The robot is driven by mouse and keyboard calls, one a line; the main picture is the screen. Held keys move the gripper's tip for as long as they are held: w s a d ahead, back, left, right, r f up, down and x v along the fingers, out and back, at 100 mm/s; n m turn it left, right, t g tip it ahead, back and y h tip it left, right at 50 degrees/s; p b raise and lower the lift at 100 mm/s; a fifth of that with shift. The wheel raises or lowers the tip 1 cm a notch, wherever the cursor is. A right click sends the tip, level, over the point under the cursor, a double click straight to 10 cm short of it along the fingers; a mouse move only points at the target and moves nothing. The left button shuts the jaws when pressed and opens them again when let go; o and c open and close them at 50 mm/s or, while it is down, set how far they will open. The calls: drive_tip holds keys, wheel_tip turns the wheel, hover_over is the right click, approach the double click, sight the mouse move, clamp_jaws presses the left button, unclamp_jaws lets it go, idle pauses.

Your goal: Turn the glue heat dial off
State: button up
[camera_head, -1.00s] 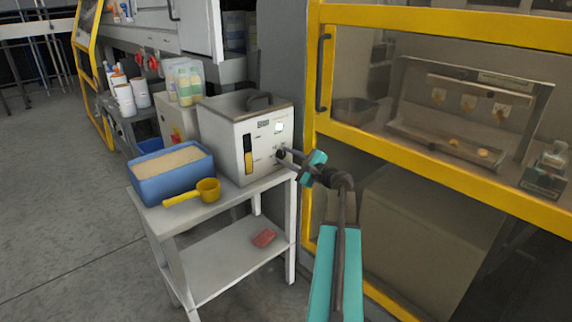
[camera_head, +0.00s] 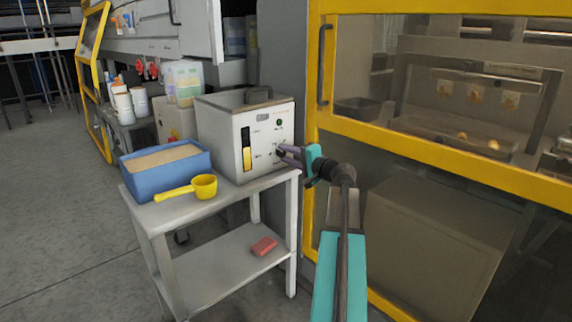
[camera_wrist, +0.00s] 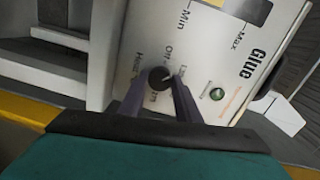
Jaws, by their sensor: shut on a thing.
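The white glue box (camera_head: 222,143) stands on a small grey table, its front face to the right with a level gauge marked Min and Max. My gripper (camera_head: 281,152) reaches in from the right. In the wrist view its two fingers (camera_wrist: 158,92) are closed on the dial from both sides. A round green lamp (camera_wrist: 217,93) on the face looks dark.
A blue bin of pale granules (camera_head: 165,172) and a yellow scoop (camera_head: 203,187) are left of the box. A red block (camera_head: 263,246) lies on the lower shelf. A yellow-framed machine (camera_head: 313,110) stands close on the right. Grey floor is open at left.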

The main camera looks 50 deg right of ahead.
drive_tip(key=n+b, duration=0.5)
drive_tip(key=b, duration=0.1)
drive_tip(key=shift+w+f+n+h, duration=0.1)
drive_tip(key=shift+f+n+h, duration=0.2)
drive_tip(key=shift+n, duration=0.1)
drive_tip(key=n+b, duration=0.1)
drive_tip(key=b, duration=0.1)
drive_tip(key=n+b, duration=0.2)
drive_tip(key=shift+r, duration=0.3)
drive_tip(key=o, duration=1.1)
drive_tip(key=shift+c, duration=0.2)
drive_tip(key=shift+s, duration=0.2)
drive_tip(key=shift+s+a, duration=0.1)
drive_tip(key=shift+s, duration=0.4)
drive_tip(key=s+a+p, duration=0.1)
drive_tip(key=s+p, duration=0.2)
drive_tip(key=s, duration=0.9)
drive_tip(key=shift+s+r+p, duration=0.25)
drive_tip(key=shift+r+p, duration=0.05)
drive_tip(key=shift+p, duration=0.1)
drive_tip(key=shift+w+a+f, duration=0.1)
drive_tip(key=shift+w+a, duration=0.05)
